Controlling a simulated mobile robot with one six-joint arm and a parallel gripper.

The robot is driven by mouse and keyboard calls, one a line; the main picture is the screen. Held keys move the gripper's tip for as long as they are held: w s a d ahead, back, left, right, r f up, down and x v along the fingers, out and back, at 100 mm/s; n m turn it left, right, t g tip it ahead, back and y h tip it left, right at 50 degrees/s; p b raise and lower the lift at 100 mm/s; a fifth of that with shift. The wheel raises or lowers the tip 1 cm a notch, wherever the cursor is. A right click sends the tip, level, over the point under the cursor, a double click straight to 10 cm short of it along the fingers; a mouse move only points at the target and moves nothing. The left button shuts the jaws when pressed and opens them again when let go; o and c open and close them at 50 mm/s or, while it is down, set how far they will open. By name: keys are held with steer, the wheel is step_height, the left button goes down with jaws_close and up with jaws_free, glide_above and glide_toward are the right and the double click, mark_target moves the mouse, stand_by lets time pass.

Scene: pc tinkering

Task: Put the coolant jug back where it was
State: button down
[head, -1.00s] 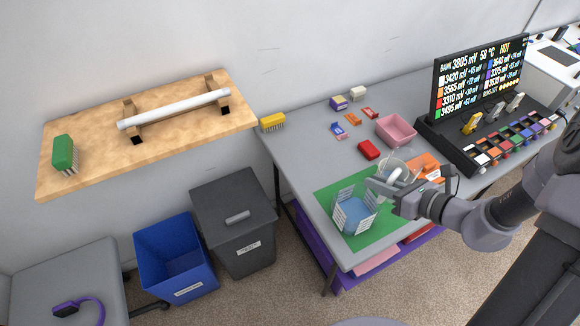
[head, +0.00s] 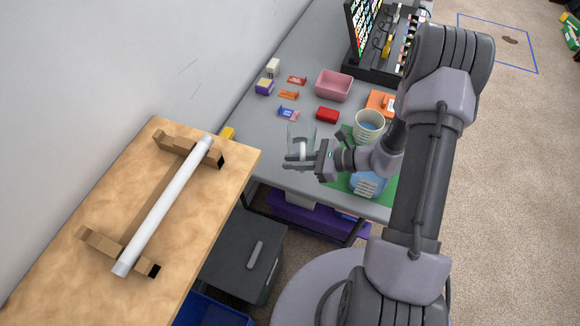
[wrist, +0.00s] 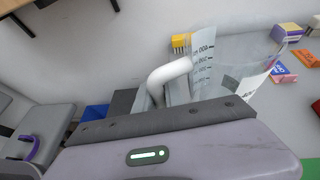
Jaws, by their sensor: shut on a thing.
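The coolant jug (head: 300,134) is clear, with a white handle, and is held over the left part of the grey table. In the wrist view, its curved white handle (wrist: 172,71) rises between my fingers, and its clear wall (wrist: 203,58) bears printed volume marks. My gripper (head: 304,156) is shut on the jug's handle. The jug's underside is hidden in the wrist view. I cannot tell whether it holds liquid.
A pale cup (head: 369,124) with blue inside stands near a blue-bottomed holder (head: 368,183) on the green mat. A pink bin (head: 334,85), a red block (head: 327,114) and small parts lie behind. A wooden shelf (head: 235,165) is at left.

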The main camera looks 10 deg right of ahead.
step_height(320, 180, down, 7)
steer(key=shift+r+b, duration=0.1)
steer(key=shift+b, duration=1)
steer(key=c, duration=1.4)
jaws_free()
steer(key=shift+c, duration=0.2)
